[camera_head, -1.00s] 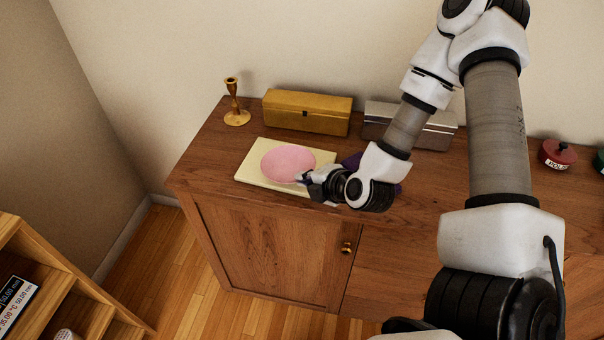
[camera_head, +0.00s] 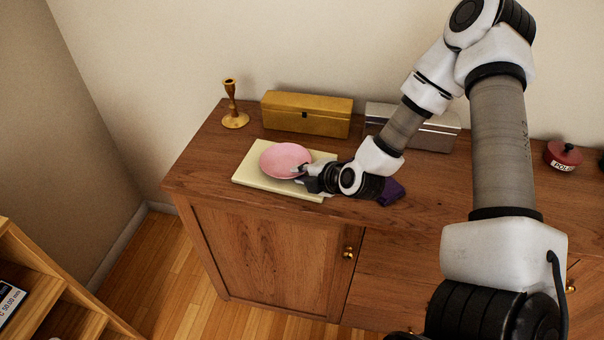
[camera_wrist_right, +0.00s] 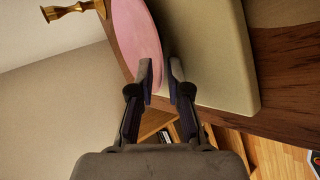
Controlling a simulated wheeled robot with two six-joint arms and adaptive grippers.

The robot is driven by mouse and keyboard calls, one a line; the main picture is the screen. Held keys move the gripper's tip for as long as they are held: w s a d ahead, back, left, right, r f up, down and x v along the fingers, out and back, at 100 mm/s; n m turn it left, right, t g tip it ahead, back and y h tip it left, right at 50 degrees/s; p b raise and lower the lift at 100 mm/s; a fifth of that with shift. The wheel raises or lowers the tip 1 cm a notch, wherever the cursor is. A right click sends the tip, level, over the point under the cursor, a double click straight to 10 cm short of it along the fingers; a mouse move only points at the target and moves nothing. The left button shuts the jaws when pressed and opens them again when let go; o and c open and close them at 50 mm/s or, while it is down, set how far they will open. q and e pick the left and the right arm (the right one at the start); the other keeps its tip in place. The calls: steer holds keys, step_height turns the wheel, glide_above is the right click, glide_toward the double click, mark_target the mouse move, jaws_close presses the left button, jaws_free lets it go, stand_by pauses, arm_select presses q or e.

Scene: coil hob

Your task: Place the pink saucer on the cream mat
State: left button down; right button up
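The pink saucer (camera_head: 284,158) shows over the cream mat (camera_head: 250,178), towards its back part. The wrist view also shows the saucer (camera_wrist_right: 135,35) at a slant, with the mat (camera_wrist_right: 215,55) behind and to the right of it. I cannot tell whether the saucer touches the mat. My right gripper (camera_head: 296,170) is at the saucer's near right rim. The gripper and wrist hide the mat's right part. My left gripper is not in view.
A brass candlestick (camera_head: 234,110), a golden box (camera_head: 306,114) and a silver box (camera_head: 430,130) stand along the back. A dark purple cloth (camera_head: 392,191) lies right of the mat. The cabinet's left front corner is clear.

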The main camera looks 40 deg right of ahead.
steer(key=shift+s+r, duration=0.1)
steer(key=shift+r, duration=0.05)
steer(key=p+v, duration=0.2)
steer(key=v, duration=0.1)
steer(key=p+v, duration=0.2)
steer(key=v, duration=0.1)
steer(key=shift+r, duration=0.45)
steer(key=p+v, duration=0.5)
steer(key=p, duration=0.2)
steer(key=s+a+f+m+g, duration=0.5)
steer(key=s+a+f+m, duration=0.1)
steer(key=s+f+m, duration=0.2)
steer(key=s+a+f+m+g, duration=0.6)
steer(key=s+f+m, duration=0.2)
steer(key=m, duration=0.3)
steer(key=shift+s+h, duration=0.3)
steer(key=shift+s, duration=0.2)
